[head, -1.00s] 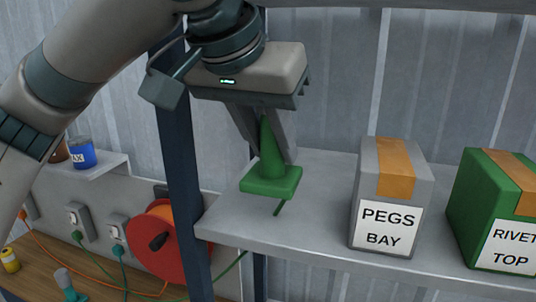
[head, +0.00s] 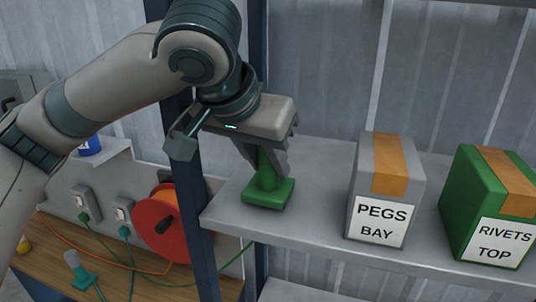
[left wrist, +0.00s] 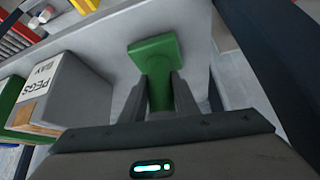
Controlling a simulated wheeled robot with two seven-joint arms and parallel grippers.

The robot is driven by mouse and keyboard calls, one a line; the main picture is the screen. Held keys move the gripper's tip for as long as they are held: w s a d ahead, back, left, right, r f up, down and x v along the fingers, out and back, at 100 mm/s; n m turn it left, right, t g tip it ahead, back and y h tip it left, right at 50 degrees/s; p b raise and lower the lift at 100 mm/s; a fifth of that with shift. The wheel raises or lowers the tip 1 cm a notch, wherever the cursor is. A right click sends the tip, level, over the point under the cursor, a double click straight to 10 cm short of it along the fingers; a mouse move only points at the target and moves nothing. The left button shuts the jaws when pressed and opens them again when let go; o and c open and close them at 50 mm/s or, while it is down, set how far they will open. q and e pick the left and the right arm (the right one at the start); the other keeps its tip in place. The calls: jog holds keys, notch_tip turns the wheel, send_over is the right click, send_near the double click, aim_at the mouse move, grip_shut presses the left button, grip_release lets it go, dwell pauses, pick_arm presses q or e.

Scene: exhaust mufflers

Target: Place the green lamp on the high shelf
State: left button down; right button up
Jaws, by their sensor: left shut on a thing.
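The green lamp (head: 267,193) has a square base and a narrower stem. It is upright at the left end of the high grey shelf (head: 300,228), its base at or just above the surface; I cannot tell whether it touches. My left gripper (head: 266,166) points down from above and is shut on the lamp's stem. In the left wrist view the lamp's base (left wrist: 153,50) shows beyond the fingers (left wrist: 158,84), which sit on both sides of the stem. My right gripper is not in view.
A grey box marked PEGS BAY (head: 385,190) stands right of the lamp, with a gap between. A green box marked RIVETS TOP (head: 488,205) is farther right. A dark shelf post (head: 190,200) rises just left. An orange-red cable reel (head: 165,225) is below left.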

pick_arm(q)
jog(key=shift+f, duration=0.2)
jog(key=shift+f, duration=0.15)
jog(key=shift+f, duration=0.1)
jog(key=c, duration=1.4)
grip_release()
